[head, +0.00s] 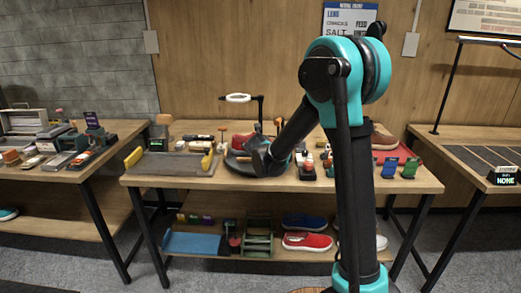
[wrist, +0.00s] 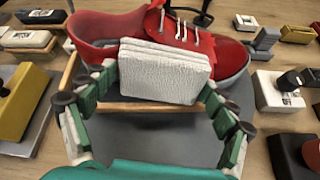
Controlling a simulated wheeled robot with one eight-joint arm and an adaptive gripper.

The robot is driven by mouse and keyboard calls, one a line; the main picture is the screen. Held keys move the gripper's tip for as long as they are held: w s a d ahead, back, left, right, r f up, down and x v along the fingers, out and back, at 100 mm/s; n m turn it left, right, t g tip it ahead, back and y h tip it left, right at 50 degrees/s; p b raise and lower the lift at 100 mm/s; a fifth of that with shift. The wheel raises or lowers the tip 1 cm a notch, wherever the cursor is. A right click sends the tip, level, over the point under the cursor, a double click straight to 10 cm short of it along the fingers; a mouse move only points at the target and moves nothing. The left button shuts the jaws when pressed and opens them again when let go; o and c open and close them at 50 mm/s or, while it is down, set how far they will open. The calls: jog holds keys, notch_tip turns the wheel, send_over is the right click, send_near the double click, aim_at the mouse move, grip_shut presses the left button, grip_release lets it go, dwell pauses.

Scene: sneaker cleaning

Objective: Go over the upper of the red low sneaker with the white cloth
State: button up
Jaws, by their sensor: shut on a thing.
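The red low sneaker (wrist: 110,28), with pale laces and a grey sole, lies across the top of the wrist view. Its red upper also shows on the middle table in the head view (head: 240,140), partly behind my arm. My gripper (wrist: 160,80) is shut on the white cloth (wrist: 165,72), a thick, textured folded pad between the green fingers. The cloth stands in front of the near side of the upper and hides its middle. It looks to be against the shoe, but I cannot tell contact for certain. In the head view my arm hides the cloth.
A grey surface (wrist: 150,145) and a wooden bar (wrist: 125,106) lie below the cloth. A yellow-and-black brush-like block (wrist: 15,100) is at left; small blocks (wrist: 280,92) stand at right. In the head view, another red shoe (head: 307,241) sits on the lower shelf.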

jog(key=shift+a, duration=1.85)
jog(key=shift+w+a, duration=0.15)
jog(key=shift+a, duration=1.75)
jog(key=shift+s+a+r, duration=0.1)
jog(key=shift+s+r, duration=0.15)
jog(key=shift+s, duration=0.7)
jog(key=shift+s+d+r, duration=0.1)
jog(key=shift+s+r, duration=0.1)
jog(key=shift+s, duration=0.8)
jog(key=shift+s+a+r, duration=0.1)
jog(key=shift+s+r, duration=0.15)
jog(key=shift+s, duration=0.7)
jog(key=shift+s+r, duration=0.2)
jog(key=shift+s, duration=0.55)
jog(key=shift+s+r, duration=0.15)
jog(key=shift+s, duration=0.55)
jog(key=shift+a, duration=0.15)
